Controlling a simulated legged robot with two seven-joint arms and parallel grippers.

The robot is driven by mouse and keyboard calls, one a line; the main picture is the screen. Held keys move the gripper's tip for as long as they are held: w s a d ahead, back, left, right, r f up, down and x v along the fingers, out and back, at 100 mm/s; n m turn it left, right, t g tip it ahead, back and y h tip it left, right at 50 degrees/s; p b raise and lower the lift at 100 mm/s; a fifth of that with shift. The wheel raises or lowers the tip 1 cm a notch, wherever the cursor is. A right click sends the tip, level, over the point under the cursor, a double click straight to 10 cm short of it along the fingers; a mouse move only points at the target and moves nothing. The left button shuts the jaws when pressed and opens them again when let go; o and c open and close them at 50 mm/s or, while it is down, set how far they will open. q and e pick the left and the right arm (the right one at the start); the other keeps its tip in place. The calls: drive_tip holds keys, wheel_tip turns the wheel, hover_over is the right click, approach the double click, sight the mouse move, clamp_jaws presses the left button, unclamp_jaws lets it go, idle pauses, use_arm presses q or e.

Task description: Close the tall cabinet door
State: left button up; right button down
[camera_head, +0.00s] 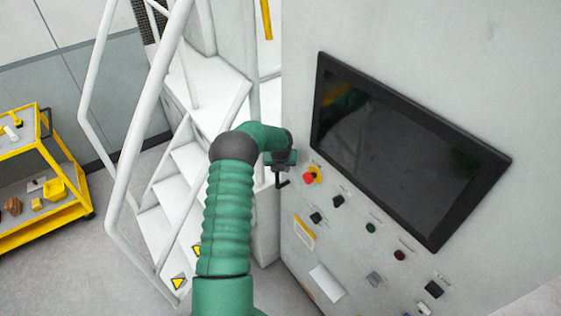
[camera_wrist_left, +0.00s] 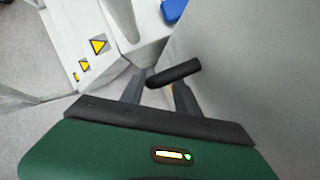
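A large pale grey cabinet face (camera_head: 420,60) with a screen and buttons fills the right of the head view. I cannot tell which part is the door or how far it stands open. My left gripper (camera_head: 281,160) is at its left edge, small and partly hidden by my green arm. A black handle (camera_head: 282,182) shows just below it. In the left wrist view, the fingers of my left gripper (camera_wrist_left: 158,92) are spread, and the black handle (camera_wrist_left: 175,73) lies across their tips. I cannot tell if they touch it. A smooth grey panel (camera_wrist_left: 250,70) is to the right. My right gripper is out of view.
White stairs (camera_head: 185,165) with a tubular handrail (camera_head: 132,140) stand close to the left of my arm. A yellow cart (camera_head: 45,205) with small items is at the far left. A black screen (camera_head: 400,145) and several buttons project from the cabinet face.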

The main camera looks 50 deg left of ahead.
use_arm(q)
drive_tip(key=b+v, duration=0.2)
drive_tip(key=v, duration=1.1)
drive_tip(key=shift+s+d+r, duration=0.15)
drive_tip(key=shift+r, duration=0.1)
drive_tip(key=shift+f, duration=0.1)
